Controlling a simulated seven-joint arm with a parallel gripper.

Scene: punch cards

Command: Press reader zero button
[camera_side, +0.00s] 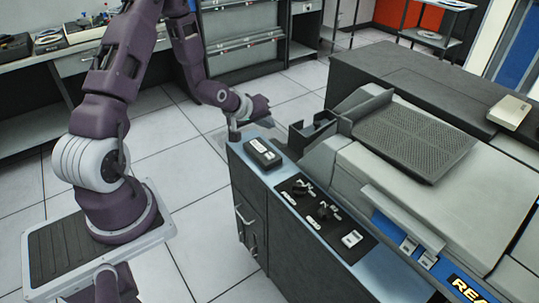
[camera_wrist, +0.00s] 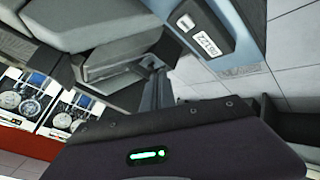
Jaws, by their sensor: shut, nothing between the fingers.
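The card reader (camera_side: 420,185) is a large grey machine with a blue front strip lettered "REA…". A dark box with a white label (camera_side: 262,153) sits on the blue-grey ledge in front of it. It also shows at the top of the wrist view (camera_wrist: 203,32), its label upside down. A black panel (camera_side: 316,221) with knobs and a white square button (camera_side: 352,238) lies farther along the ledge. I cannot read which control is the reader zero button. My gripper (camera_side: 234,132) is shut and empty, pointing down at the ledge's far left end, apart from the labelled box. Its fingers show in the wrist view (camera_wrist: 155,92).
Two light buttons (camera_side: 418,252) sit on the reader's front strip. A grey open tray (camera_side: 312,131) rises at the reader's left end, close right of my gripper. A perforated cover (camera_side: 416,138) tops the reader.

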